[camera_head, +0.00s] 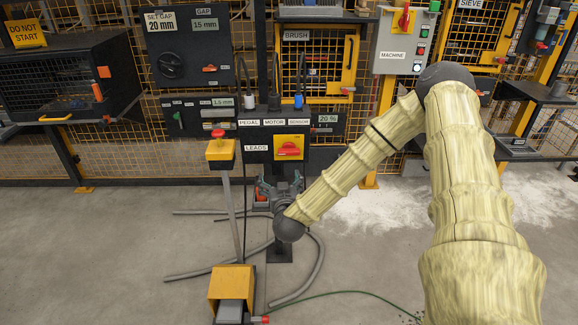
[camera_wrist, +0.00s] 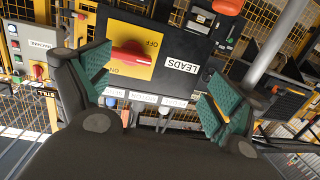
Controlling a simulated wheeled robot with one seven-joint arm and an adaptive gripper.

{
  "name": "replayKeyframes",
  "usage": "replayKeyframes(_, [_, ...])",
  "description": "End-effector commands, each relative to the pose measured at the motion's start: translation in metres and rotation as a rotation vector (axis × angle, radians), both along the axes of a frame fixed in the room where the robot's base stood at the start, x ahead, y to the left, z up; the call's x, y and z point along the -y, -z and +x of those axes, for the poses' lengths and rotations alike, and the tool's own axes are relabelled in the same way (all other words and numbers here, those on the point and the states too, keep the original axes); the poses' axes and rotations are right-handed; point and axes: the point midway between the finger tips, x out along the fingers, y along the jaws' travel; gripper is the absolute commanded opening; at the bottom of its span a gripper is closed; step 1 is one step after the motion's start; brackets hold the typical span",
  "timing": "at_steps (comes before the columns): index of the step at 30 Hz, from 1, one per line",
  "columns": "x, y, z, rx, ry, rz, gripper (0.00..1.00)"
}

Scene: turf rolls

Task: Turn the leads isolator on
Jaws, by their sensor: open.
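The leads isolator (camera_head: 291,148) is a red rotary handle on a yellow square plate, beside a LEADS label on a dark panel. In the wrist view the isolator's red handle (camera_wrist: 131,57) shows upside down, with OFF and ON printed on the plate. The handle lies roughly crosswise; which mark it points to I cannot tell for sure. My gripper (camera_head: 280,188) is just below the plate in the head view. In the wrist view my gripper (camera_wrist: 157,82) is open and empty, its green-padded fingers wide apart, with the handle beyond them and apparently untouched.
Pedal, motor and sensor plugs (camera_head: 274,102) stand above the panel. Grey hoses (camera_head: 312,270) and a yellow pedal box (camera_head: 232,284) lie on the floor. A machine switch box (camera_head: 403,42) is at upper right.

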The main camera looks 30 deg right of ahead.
Motion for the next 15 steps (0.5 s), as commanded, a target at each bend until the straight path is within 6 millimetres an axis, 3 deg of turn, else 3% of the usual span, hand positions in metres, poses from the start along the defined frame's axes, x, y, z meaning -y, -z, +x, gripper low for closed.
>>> replayKeyframes(3, [0.027,-0.007,0.004,0.055,0.068,-0.026,0.93])
replayKeyframes(6, [0.04,-0.014,0.005,0.078,0.1,-0.041,0.93])
replayKeyframes(15, [0.057,-0.018,0.025,0.088,0.115,-0.047,0.93])
